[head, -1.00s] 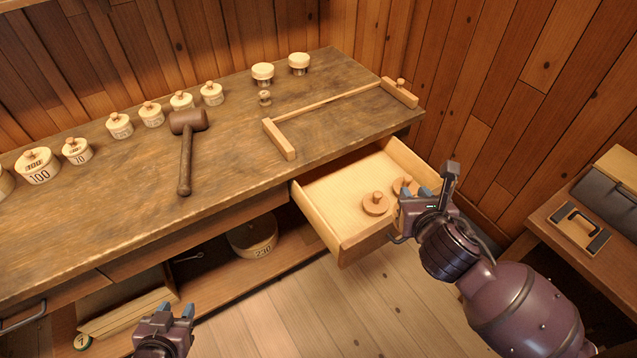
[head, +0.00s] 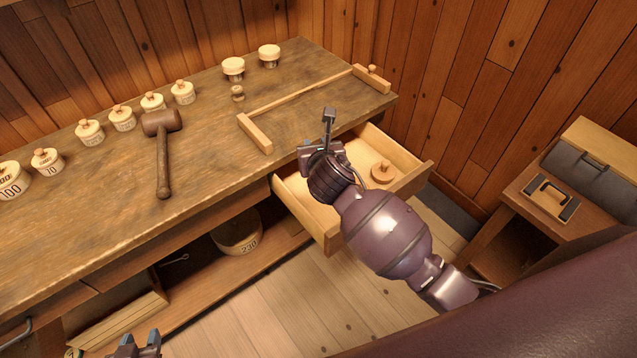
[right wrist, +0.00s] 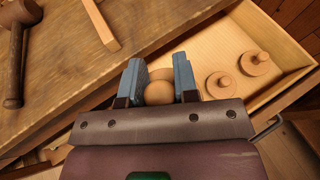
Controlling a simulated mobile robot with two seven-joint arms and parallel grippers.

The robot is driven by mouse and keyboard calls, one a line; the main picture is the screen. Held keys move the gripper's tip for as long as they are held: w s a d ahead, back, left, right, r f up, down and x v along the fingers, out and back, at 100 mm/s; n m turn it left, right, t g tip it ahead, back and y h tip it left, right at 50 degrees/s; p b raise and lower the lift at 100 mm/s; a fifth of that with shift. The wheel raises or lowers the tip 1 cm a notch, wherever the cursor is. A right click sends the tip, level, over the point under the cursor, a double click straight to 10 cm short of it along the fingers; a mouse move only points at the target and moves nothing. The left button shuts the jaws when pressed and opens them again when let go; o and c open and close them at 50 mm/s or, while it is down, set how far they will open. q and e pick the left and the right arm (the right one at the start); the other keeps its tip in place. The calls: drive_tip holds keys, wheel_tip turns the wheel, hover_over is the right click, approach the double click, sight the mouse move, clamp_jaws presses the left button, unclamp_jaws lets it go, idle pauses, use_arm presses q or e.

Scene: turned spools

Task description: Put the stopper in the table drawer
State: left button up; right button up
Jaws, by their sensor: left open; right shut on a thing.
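My right gripper (right wrist: 158,72) is shut on a round pale-wood piece, taken to be the stopper (right wrist: 159,92); the fingers and wrist hide part of it. In the head view the right gripper (head: 320,146) is above the left part of the open table drawer (head: 292,188), close to the table's front edge, and its hand hides the stopper. The drawer is pulled out and holds two knobbed wooden discs, which show in the right wrist view (right wrist: 222,84) (right wrist: 257,62). My left gripper (head: 139,342) is open and empty at the bottom edge of the head view.
On the tabletop (head: 210,165) are a mallet (head: 162,140), several knobbed weights, a small wooden knob (head: 237,92), two capped jars and a wooden frame (head: 255,133). A side table with a handled block (head: 550,198) stands at right. The drawer's middle is bare.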

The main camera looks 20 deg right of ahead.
wheel_tip(320, 180, down, 13)
drive_tip(key=b, duration=0.3)
drive_tip(key=shift+f, duration=0.3)
drive_tip(key=shift+f, duration=0.4)
drive_tip(key=o, duration=1)
drive_tip(key=shift+c, duration=0.2)
